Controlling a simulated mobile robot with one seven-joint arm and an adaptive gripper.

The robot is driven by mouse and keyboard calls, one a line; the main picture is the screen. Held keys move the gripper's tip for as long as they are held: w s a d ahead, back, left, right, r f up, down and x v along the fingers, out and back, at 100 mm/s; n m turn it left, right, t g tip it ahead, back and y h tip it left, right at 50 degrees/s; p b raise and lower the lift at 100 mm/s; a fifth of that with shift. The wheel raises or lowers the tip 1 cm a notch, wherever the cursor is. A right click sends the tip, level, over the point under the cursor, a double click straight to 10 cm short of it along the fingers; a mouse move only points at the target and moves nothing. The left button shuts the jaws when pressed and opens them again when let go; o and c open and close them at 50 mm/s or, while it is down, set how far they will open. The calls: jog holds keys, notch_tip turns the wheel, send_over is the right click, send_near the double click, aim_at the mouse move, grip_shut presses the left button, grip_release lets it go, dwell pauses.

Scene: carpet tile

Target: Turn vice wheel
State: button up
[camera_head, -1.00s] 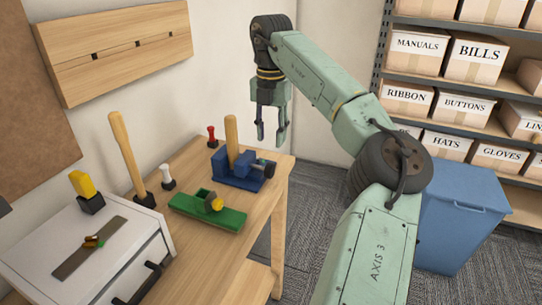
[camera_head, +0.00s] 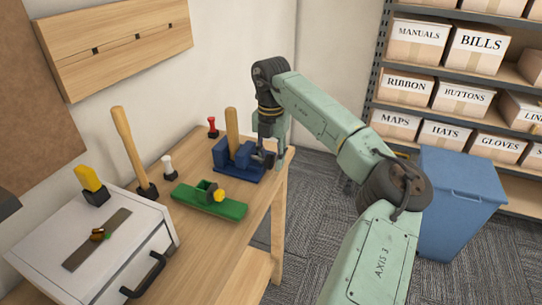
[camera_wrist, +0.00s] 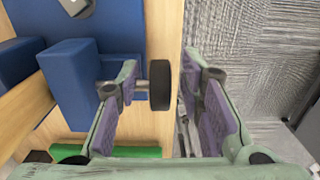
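The blue vice (camera_head: 235,168) stands near the table's far right corner with an upright wooden bar (camera_head: 232,125) in it. In the wrist view the vice (camera_wrist: 75,85) is at the left. Its dark wheel (camera_wrist: 160,86) sticks out on a short shaft toward the table's edge. My gripper (camera_wrist: 168,88) is open and reaches down over the vice's right side. The wheel shows between its two fingers, the left one overlapping the shaft and the right one apart from the wheel. I cannot tell whether the left finger touches. In the head view my gripper (camera_head: 268,150) mostly hides the wheel.
A green tool with a yellow knob (camera_head: 210,200) lies in front of the vice. A hammer-like handle (camera_head: 130,145), small red and white-handled tools and a white drawer box (camera_head: 95,245) stand leftward. A blue bin (camera_head: 460,205) and shelves are at the right.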

grip_shut()
jog(key=shift+f+b, duration=0.15)
jog(key=shift+b, duration=0.55)
jog(key=shift+f+t+b, duration=0.1)
jog(key=shift+t+b, duration=0.3)
jog(key=shift+b, duration=0.15)
jog(key=t+b, duration=0.1)
jog(key=b, duration=0.2)
jog(key=t+h+b, duration=0.1)
jog(key=b, duration=0.3)
jog(key=shift+s+f+t, duration=0.15)
jog(key=shift+f+t, duration=0.05)
jog(key=shift+t, duration=0.1)
jog(key=t+h+b, duration=0.1)
jog(key=t+b, duration=0.1)
jog(key=b, duration=0.5)
jog(key=shift+s+a+r, duration=0.1)
jog(key=shift+s+r, duration=0.05)
jog(key=t+b, duration=0.1)
jog(key=b, duration=0.1)
jog(key=h+b, duration=0.1)
jog(key=b, duration=0.1)
jog(key=shift+s+r+t, duration=0.1)
jog(key=shift+r+t, duration=0.25)
jog(key=shift+t, duration=0.05)
jog(key=shift+b, duration=0.35)
jog(key=shift+r, duration=0.2)
